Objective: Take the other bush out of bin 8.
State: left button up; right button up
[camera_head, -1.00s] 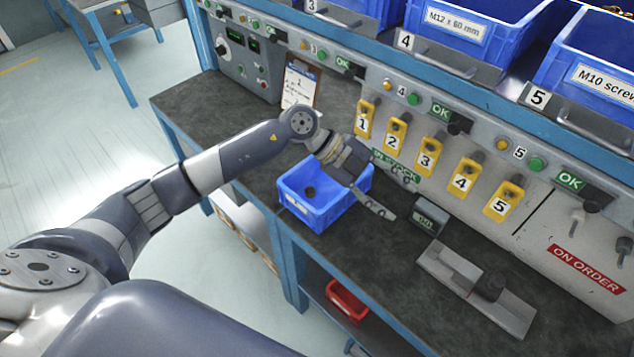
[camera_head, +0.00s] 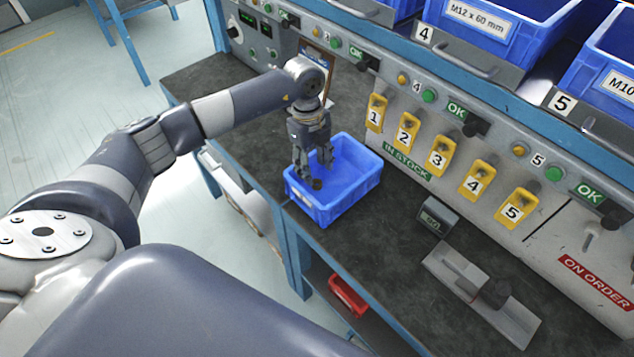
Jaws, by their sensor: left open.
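A blue bin (camera_head: 352,197) stands on the dark bench near its front edge; no number can be read on it. One small dark bush (camera_head: 316,184) lies inside, toward the left side. My left gripper (camera_head: 313,176) points down into the bin, its fingers open over the bush. The fingertips partly hide the bush, and I cannot tell whether they touch it. My right gripper is not in view.
A grey fixture with a dark round part (camera_head: 494,291) and a small display box (camera_head: 437,215) stand to the right. Yellow numbered tags (camera_head: 437,157) hang on the panel behind. A red bin (camera_head: 347,295) sits on the shelf below.

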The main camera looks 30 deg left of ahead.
aim_at(317, 182)
pick_arm(q)
jog(key=f, duration=0.4)
jog(key=shift+s+d+f, duration=0.1)
jog(key=shift+d+f, duration=0.15)
jog(key=shift+f, duration=0.1)
grip_shut()
